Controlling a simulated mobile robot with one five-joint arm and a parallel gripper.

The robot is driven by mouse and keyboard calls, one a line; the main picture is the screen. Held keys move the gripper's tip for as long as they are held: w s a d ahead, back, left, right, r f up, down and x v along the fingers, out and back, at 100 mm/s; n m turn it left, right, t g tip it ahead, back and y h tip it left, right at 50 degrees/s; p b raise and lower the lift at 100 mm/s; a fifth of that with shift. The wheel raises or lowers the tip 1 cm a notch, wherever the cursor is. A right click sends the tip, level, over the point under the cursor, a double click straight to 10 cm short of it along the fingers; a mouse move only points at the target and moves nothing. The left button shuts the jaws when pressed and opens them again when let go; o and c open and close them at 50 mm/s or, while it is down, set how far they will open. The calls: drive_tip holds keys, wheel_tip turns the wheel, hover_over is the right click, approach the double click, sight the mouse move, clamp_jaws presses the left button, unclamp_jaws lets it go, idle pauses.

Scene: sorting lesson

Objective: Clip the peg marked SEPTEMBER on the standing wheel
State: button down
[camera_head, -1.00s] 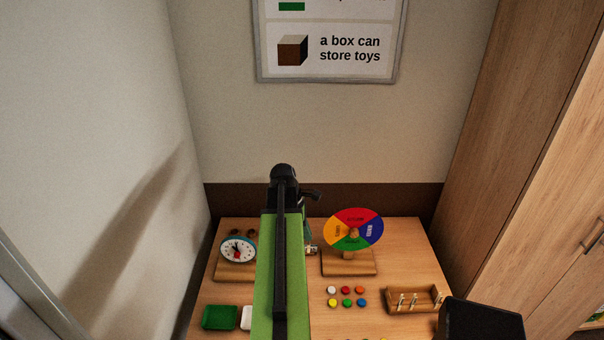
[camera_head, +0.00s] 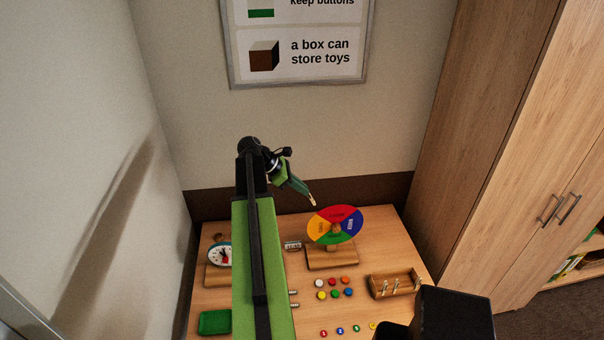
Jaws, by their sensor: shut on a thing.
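The standing wheel (camera_head: 320,229) has coloured sectors, red, blue, green and yellow-orange, with small lettering. It stands upright on a wooden base (camera_head: 332,259) on the table. My gripper (camera_head: 311,200) hangs above the wheel's upper left edge, apart from it as far as I can tell. It is shut on a small pale peg (camera_head: 313,203) that points down and right. Any word on the peg is too small to read.
A clock (camera_head: 220,255) on a wooden stand and a green tray (camera_head: 214,322) are at the left. Coloured buttons (camera_head: 335,293) lie in front of the wheel. A small labelled piece (camera_head: 292,245) lies left of its base. My arm covers the middle-left of the table.

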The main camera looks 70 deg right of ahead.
drive_tip(key=shift+d+b+x, duration=0.15)
drive_tip(key=shift+b+x, duration=0.9)
drive_tip(key=shift+b, duration=0.15)
drive_tip(key=shift+d+b+x, duration=0.2)
drive_tip(key=shift+b+x, duration=0.9)
drive_tip(key=shift+b, duration=0.1)
drive_tip(key=shift+w, duration=0.3)
drive_tip(key=shift+s, duration=0.1)
drive_tip(key=shift+s+d+f+b, duration=0.15)
drive_tip(key=shift+s+f+b, duration=0.15)
drive_tip(key=shift+f+b, duration=0.4)
drive_tip(key=shift+f, duration=0.1)
drive_tip(key=shift+s+d+f+b, duration=0.15)
drive_tip(key=shift+s+f+b, duration=0.15)
drive_tip(key=shift+f+b, duration=0.35)
drive_tip(key=shift+r, duration=0.1)
